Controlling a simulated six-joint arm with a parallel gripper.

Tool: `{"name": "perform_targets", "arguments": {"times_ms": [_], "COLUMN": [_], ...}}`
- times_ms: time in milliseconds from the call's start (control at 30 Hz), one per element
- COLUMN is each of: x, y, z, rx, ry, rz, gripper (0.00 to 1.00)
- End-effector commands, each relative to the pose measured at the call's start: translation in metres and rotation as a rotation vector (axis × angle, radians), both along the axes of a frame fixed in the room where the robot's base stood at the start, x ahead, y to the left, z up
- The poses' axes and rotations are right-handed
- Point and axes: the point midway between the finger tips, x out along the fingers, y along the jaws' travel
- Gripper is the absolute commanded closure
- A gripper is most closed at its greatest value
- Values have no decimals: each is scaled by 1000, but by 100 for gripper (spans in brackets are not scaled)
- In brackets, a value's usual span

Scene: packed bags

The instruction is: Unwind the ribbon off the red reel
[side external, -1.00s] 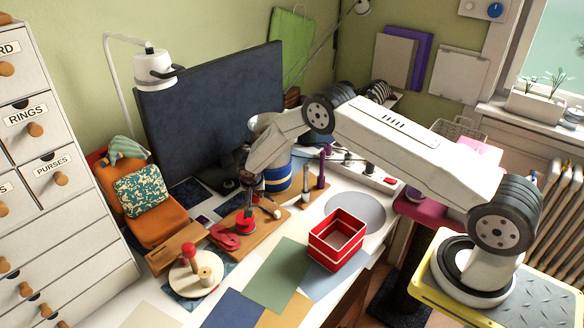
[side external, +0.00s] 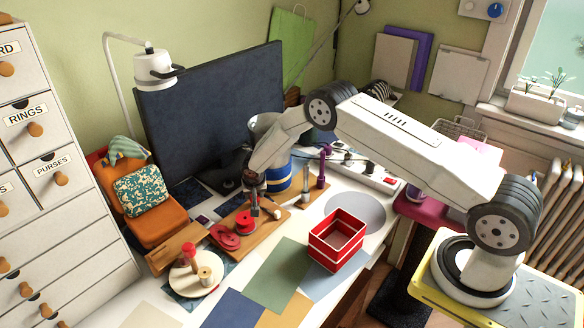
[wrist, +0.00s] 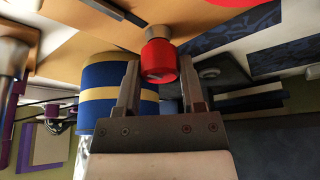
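The red reel (side external: 244,222) sits low on a wooden board in the side view, near a dark upright post. A flat red piece (side external: 223,237), perhaps ribbon, lies to its left. My gripper (side external: 252,186) is above and close to the reel, pointing down. In the wrist view, my gripper's fingers (wrist: 160,88) are apart. A red rounded piece (wrist: 158,60) on a narrow stem shows between them, with gaps on both sides. I cannot tell which is the reel there.
A blue drum with yellow bands (side external: 277,177) stands behind my gripper. A purple post (side external: 322,168) is to the right. A red square box (side external: 338,238) and a white disc with a red knob and spool (side external: 193,282) stand in front. Flat sheets cover the front table.

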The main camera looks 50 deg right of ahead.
Motion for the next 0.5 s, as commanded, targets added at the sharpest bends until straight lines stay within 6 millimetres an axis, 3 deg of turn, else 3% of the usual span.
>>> {"name": "perform_targets", "arguments": {"times_ms": [33, 100, 500], "x": [0, 0, 0], "y": [0, 0, 1], "z": [0, 0, 1], "rx": [-1, -1, 0], "ry": [1, 1, 0], "rz": [1, 0, -1], "gripper": [32, 16, 16]}}
